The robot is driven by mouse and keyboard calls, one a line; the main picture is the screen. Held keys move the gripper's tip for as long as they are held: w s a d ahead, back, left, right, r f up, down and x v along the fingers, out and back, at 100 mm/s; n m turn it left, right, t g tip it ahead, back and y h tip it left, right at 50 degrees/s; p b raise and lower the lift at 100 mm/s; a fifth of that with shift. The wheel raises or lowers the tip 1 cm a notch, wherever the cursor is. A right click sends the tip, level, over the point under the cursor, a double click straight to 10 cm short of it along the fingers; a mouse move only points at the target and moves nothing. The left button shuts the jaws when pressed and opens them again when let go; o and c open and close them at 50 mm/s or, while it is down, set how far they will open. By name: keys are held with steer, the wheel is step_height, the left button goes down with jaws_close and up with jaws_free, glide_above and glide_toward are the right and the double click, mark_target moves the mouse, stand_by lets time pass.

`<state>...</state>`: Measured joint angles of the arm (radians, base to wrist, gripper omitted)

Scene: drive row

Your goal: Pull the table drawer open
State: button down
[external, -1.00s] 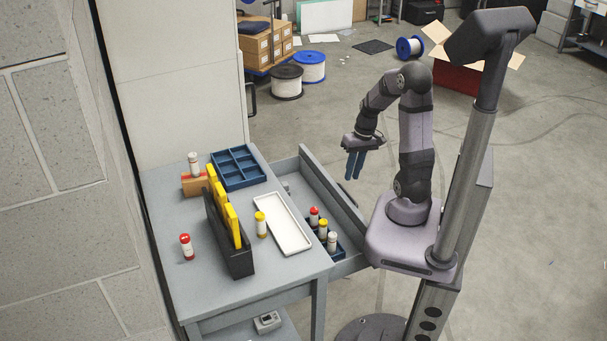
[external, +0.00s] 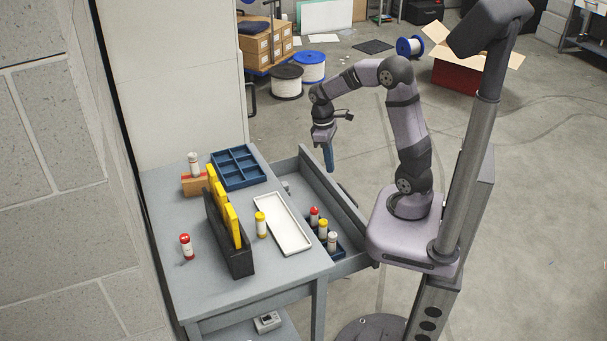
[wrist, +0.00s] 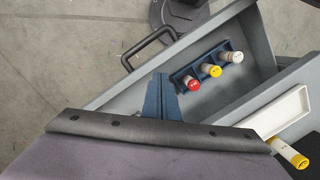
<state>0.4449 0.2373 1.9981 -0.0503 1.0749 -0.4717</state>
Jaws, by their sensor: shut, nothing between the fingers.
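The grey table drawer (external: 318,182) stands open, pulled out from the right side of the grey table (external: 215,292). In the wrist view, the drawer (wrist: 120,98) shows its black bar handle (wrist: 150,46) on the outer front face. My gripper (external: 329,168) is above the open drawer, apart from the handle, fingers pointing down. Its blue fingers are shut with nothing between them; they also show in the wrist view (wrist: 160,92). The handle is mostly hidden behind the drawer front in the external view.
Inside the drawer a blue rack (wrist: 187,78) holds red-, yellow- and white-capped vials. On the table are a white tray (external: 283,225), a yellow-capped vial (external: 261,226), a black holder with yellow items (external: 238,262) and a blue divided tray (external: 238,168).

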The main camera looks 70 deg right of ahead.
mark_target(336, 194)
steer(key=w+a+n+g+h+p, duration=0.1)
steer(key=w+a+n+h+p, duration=0.1)
steer(key=w+a+n+h, duration=0.4)
steer(key=f+y, duration=0.1)
steer(key=f, duration=0.3)
steer(key=s+d+f+n, duration=0.1)
steer(key=f, duration=0.4)
steer(key=s+f+n+y+p, duration=0.1)
steer(key=f, duration=0.4)
steer(key=shift+s+d+f+y, duration=0.15)
steer(key=shift+s+d+y, duration=0.1)
steer(key=shift+y, duration=0.05)
steer(key=shift+s+d+p, duration=0.55)
steer(key=shift+s+d, duration=0.2)
steer(key=shift+d, duration=0.05)
steer(key=shift+s+d, duration=0.5)
steer(key=s+d, duration=0.3)
steer(key=shift+s+d, duration=0.25)
steer(key=shift+w+a, duration=0.1)
